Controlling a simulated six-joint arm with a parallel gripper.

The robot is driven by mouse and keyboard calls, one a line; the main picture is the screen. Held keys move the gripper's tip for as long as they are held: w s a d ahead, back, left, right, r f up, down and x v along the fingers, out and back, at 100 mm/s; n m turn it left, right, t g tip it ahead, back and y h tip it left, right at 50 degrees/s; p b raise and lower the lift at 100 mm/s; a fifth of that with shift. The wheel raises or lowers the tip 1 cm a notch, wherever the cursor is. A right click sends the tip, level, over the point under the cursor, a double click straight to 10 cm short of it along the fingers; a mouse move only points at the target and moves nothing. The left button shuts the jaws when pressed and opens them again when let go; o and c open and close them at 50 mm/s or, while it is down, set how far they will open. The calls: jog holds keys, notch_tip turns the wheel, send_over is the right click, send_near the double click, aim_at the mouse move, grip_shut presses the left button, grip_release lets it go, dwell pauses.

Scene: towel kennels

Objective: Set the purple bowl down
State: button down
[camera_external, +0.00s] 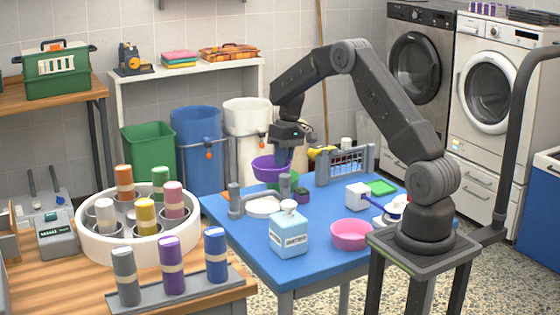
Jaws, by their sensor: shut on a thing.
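The purple bowl (271,169) is upright at the far side of the blue table (325,220). My gripper (284,154) points down at the bowl's right side and is shut on it; the fingertips are small and partly hidden. A bit of green shows just below and right of the bowl, and I cannot tell what it belongs to. I cannot tell whether the bowl touches anything under it. A round white plate (264,207) lies on the table in front of the bowl, between grey posts (235,200).
Blue (198,150) and green (148,150) bins stand behind.

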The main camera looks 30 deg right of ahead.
aim_at(275, 204)
jog(key=shift+w+a+m, duration=0.5)
jog(key=shift+a+m, duration=0.05)
jog(key=shift+m, duration=0.15)
jog(key=shift+a+f, duration=0.1)
jog(key=shift+f, duration=0.15)
jog(key=shift+m, duration=0.3)
jog(key=x, duration=0.3)
jog(key=d+x, duration=0.1)
jog(key=x, duration=0.5)
jog(key=shift+w+d+f, duration=0.25)
jog(key=shift+w+d, duration=0.1)
jog(key=shift+w, duration=0.05)
jog(key=shift+f, duration=0.25)
